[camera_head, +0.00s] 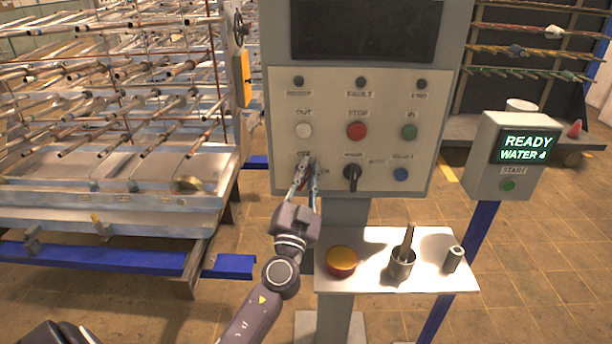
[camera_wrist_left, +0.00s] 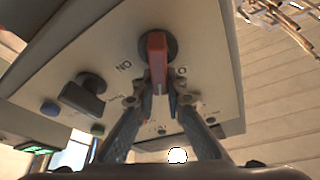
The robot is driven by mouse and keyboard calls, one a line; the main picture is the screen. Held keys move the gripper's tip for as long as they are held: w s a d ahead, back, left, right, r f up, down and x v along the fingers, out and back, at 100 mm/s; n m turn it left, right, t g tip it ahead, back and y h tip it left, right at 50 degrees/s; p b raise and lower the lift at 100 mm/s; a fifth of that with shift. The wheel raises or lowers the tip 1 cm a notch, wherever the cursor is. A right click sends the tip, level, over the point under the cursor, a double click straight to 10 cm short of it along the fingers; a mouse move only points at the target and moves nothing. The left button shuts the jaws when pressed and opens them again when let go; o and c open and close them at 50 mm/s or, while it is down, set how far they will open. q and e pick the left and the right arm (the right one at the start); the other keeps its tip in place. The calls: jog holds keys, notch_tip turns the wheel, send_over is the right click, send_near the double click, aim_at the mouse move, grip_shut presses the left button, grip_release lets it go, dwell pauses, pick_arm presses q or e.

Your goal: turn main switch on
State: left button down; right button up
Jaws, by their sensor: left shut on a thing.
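The main switch (camera_wrist_left: 157,48) is a red handle on a round dark base, low on the left of the grey control panel (camera_head: 345,105). In the left wrist view the handle lies roughly upright in the picture, between the printed labels. My left gripper (camera_head: 308,170) reaches up to it from below and is shut on its handle. The gripper also shows in the left wrist view (camera_wrist_left: 158,98), with a fingertip on each side of the handle's end. In the head view the fingers hide most of the switch. My right gripper is not in view.
A black selector knob (camera_head: 352,174) sits just right of the switch, with a blue button (camera_head: 401,174) beyond. Above are white, red and green buttons.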

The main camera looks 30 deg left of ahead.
aim_at(321, 172)
pick_arm(q)
jog(key=m, duration=0.1)
jog(key=m+h+p, duration=0.1)
jog(key=shift+w+d+m, duration=0.1)
jog(key=shift+d+m, duration=0.05)
jog(key=shift+m, duration=0.15)
jog(key=m+h+p, duration=0.1)
jog(key=m+p, duration=0.2)
jog(key=f+m+g+h+p, duration=0.1)
jog(key=m+p, duration=0.2)
jog(key=p, duration=0.1)
jog(key=d+m+g+h+p, duration=0.1)
jog(key=m+p, duration=0.2)
jog(key=m, duration=0.1)
jog(key=shift+w+f+h, duration=0.25)
jog(key=shift+w+h, duration=0.05)
jog(key=shift+h, duration=0.1)
jog(key=shift+f+m+g+p, duration=0.45)
jog(key=shift+m+p, duration=0.55)
jog(key=shift+p, duration=0.5)
jog(key=shift+f, duration=0.1)
jog(key=c, duration=2)
grip_release()
jog(key=shift+o, duration=0.2)
jog(key=s+d, duration=0.2)
jog(key=s, duration=1)
jog(key=shift+w, duration=0.1)
